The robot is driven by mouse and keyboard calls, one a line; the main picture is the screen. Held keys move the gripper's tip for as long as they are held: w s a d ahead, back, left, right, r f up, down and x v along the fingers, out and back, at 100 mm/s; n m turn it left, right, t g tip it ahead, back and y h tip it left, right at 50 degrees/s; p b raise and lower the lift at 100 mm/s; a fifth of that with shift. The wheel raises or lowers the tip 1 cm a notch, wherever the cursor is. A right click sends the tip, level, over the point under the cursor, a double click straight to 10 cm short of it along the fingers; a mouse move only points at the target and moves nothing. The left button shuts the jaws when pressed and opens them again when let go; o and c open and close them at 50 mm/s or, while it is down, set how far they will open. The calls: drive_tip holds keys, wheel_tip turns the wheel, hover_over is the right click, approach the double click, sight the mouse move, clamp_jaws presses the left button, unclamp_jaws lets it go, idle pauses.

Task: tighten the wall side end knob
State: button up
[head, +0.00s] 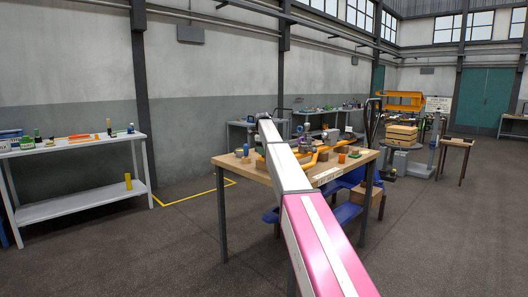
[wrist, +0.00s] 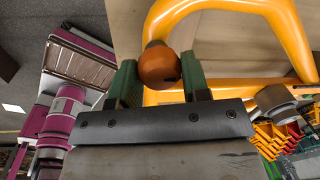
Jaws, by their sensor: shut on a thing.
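In the wrist view, a round orange-brown knob (wrist: 159,66) sits between the two green fingers of my gripper (wrist: 158,78). The fingers are shut on it, one on each side. A thick yellow tube frame (wrist: 220,6) curves behind and above the knob, and a straight yellow bar runs just behind it. In the head view, part of a yellow-orange frame (head: 312,158) lies on the wooden workbench (head: 234,165). My arm covers part of the bench there, and my gripper and the knob cannot be made out. Whether the knob is tight cannot be told.
A grey cylinder (wrist: 275,98) stands close to the right of my gripper in the wrist view, with yellow and red bins (wrist: 280,140) beyond. A metal shelf table (head: 80,150) stands by the wall at left. The floor between it and the bench is clear.

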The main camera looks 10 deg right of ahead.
drive_tip(key=shift+w+r+m, duration=0.1)
drive_tip(key=shift+r+m, duration=0.05)
drive_tip(key=shift+m, duration=0.45)
drive_tip(key=o, duration=0.9)
drive_tip(key=shift+o, duration=0.2)
wheel_tip(320, 180, up, 11)
drive_tip(key=s, duration=0.1)
drive_tip(key=shift+a, duration=0.45)
